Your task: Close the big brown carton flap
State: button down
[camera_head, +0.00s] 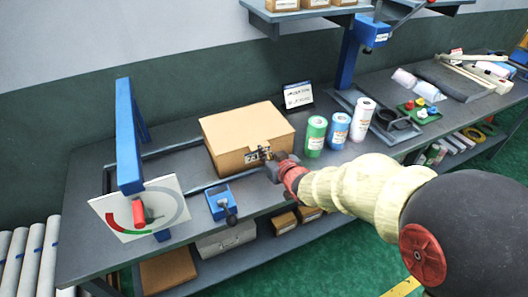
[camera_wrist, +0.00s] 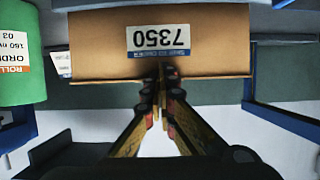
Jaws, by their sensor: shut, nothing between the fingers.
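The big brown carton (camera_head: 240,122) stands on the grey bench, left of the rolls. In the head view its top looks covered by a brown flap (camera_head: 245,124) lying flat or nearly flat; I cannot tell whether a small gap is left. My gripper (camera_head: 265,153) is shut and empty at the carton's near side, by its upper front edge. It partly hides the label there. In the wrist view the carton (camera_wrist: 100,52) appears upside down with a white 7350 label (camera_wrist: 158,39). The shut fingertips (camera_wrist: 162,92) point at the carton's edge; contact is unclear.
Green, blue and white rolls (camera_head: 316,136) stand just right of the carton. A blue post frame (camera_head: 127,135) with a white gauge plate (camera_head: 140,208) is at the left. A small sign (camera_head: 298,95) stands behind.

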jog(key=shift+f, duration=0.25)
jog(key=shift+w+a+f+b, duration=0.15)
jog(key=shift+w+a+b, duration=0.05)
jog(key=shift+w+b, duration=0.2)
